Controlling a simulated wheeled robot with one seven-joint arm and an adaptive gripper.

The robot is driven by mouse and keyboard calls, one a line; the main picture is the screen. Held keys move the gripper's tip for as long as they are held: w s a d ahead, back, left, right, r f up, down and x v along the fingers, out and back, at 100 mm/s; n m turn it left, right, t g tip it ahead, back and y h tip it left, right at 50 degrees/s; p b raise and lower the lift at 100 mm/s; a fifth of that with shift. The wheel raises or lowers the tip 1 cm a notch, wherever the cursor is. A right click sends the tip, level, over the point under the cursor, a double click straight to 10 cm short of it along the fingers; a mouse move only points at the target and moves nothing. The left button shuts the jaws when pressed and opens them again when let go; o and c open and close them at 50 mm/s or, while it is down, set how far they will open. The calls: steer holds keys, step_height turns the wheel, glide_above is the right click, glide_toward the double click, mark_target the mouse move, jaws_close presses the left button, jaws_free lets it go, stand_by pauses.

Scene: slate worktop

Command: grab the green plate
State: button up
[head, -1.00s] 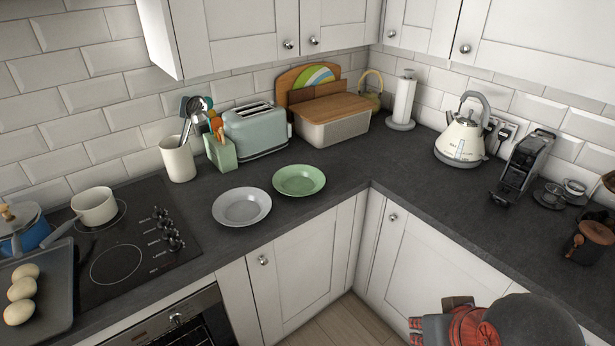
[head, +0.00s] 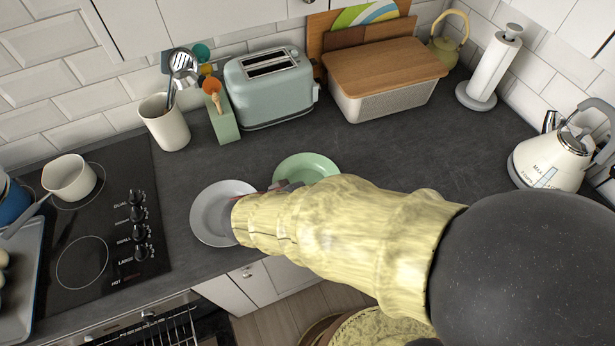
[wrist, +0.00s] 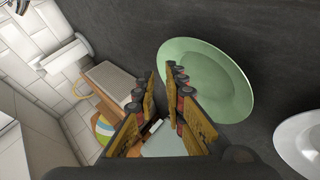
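The green plate (head: 306,166) lies flat on the slate worktop, right of a grey-white plate (head: 207,213); my arm hides its near part in the head view. In the wrist view the green plate (wrist: 218,76) fills the upper middle and right. My gripper (wrist: 162,74) points toward it, with its fingertips over or beside the plate's left rim. A gap shows between the fingers, with nothing held. I cannot tell if a finger touches the rim. In the head view my gripper is mostly hidden by my arm.
A toaster (head: 270,88), a utensil pot (head: 166,124) and a green utensil holder (head: 222,119) stand behind the plates. A wooden-lidded bin (head: 385,95) is behind right, a kettle (head: 552,150) far right. The hob (head: 95,225) is left. Worktop right of the green plate is clear.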

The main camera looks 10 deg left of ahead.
steer(key=s+a+f+n+t+y, duration=0.1)
steer(key=a, duration=0.3)
steer(key=s+a+f+n+t+y+p, duration=0.1)
steer(key=a, duration=0.3)
steer(key=s+a+f+n+t, duration=0.1)
steer(key=s+a+f, duration=0.1)
steer(key=a, duration=0.2)
steer(key=shift+a+t+y+p, duration=0.3)
steer(key=shift+y+p, duration=0.1)
steer(key=shift+w+a+f, duration=0.1)
steer(key=shift+f, duration=0.05)
steer(key=shift+b+x, duration=0.5)
steer(key=shift+x, duration=3.05)
steer(key=shift+c, duration=0.3)
jaws_close()
